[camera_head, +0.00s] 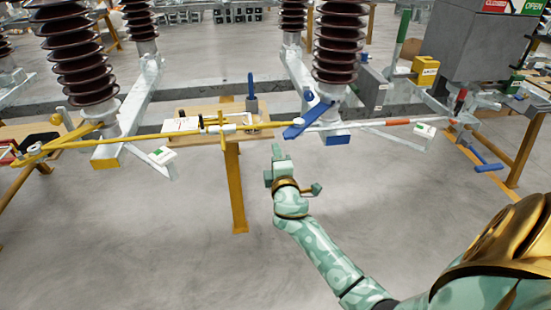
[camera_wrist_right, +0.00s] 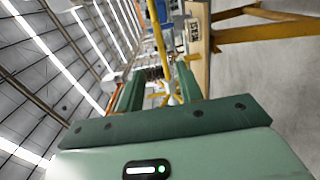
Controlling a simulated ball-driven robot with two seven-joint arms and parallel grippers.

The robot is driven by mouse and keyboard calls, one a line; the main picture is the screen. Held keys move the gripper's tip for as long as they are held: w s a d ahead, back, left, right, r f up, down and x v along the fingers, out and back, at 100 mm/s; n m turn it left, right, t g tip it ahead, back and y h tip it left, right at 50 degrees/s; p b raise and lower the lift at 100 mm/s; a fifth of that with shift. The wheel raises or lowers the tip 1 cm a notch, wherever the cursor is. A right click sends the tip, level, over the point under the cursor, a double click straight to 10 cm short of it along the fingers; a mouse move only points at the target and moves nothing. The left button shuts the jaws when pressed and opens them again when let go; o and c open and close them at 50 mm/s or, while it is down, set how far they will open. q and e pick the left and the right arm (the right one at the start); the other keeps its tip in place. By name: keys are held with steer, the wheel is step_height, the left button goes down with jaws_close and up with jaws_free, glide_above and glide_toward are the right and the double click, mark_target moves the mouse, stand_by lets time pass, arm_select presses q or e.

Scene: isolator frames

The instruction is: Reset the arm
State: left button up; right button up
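My right arm, pale green with gold joints, reaches up from the lower right in the head view. Its gripper (camera_head: 278,152) is over bare floor, just in front of the small wooden table (camera_head: 205,112). In the right wrist view the two green fingers (camera_wrist_right: 160,88) stand apart. Nothing is clearly held between them; yellow parts show in the background beyond. My left gripper is not in view.
Brown ribbed insulators (camera_head: 75,50) stand on a grey frame behind the gripper. A yellow rod (camera_head: 110,138) and a white rod with an orange band (camera_head: 397,122) run across in front. A grey cabinet (camera_head: 480,45) stands upper right. The floor (camera_head: 150,245) is clear at lower left.

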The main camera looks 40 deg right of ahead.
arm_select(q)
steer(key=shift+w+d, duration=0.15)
